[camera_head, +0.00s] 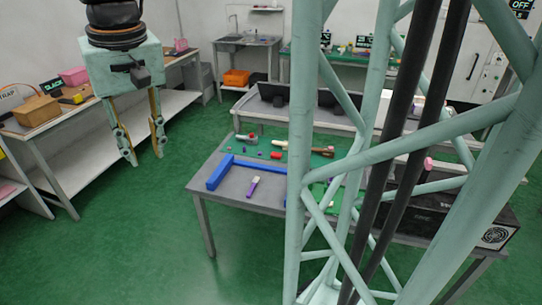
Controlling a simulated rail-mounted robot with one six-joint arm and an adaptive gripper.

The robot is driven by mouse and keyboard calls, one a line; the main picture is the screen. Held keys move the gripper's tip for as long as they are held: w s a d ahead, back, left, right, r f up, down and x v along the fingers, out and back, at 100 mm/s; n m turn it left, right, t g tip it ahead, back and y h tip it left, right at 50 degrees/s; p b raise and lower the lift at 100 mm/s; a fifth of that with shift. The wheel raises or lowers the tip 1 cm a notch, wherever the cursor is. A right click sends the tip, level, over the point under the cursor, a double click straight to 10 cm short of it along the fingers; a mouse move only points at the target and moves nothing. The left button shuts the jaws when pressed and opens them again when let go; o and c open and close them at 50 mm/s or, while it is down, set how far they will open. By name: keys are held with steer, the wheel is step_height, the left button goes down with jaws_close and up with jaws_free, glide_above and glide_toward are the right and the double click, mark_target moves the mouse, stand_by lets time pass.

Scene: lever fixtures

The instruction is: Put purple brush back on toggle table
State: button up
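A small purple and white brush (253,187) lies on the grey front part of the central table (236,193), close to the blue bar. No label in view marks any table as the toggle table. My gripper (146,160) hangs at the upper left, pointing down, its two fingers apart with nothing between them. It is left of the central table, apart from the brush.
A long blue bar (217,172) lies left of the brush. Several small objects are on the green mat (243,151) behind. A left bench (88,125) holds boxes. Green floor (140,245) is clear in front.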

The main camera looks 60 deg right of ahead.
steer(key=s+a+n, duration=0.1)
steer(key=s+a, duration=0.3)
steer(key=s, duration=0.3)
steer(key=s+a+r+n+t, duration=0.1)
steer(key=s+a+n, duration=0.1)
steer(key=s+a, duration=0.2)
steer(key=s+a+r+n+t, duration=0.1)
steer(key=s+a, duration=0.3)
steer(key=s, duration=0.6)
steer(key=shift+s+r+n, duration=0.2)
steer(key=shift+s+n, duration=0.2)
steer(key=shift+a, duration=0.25)
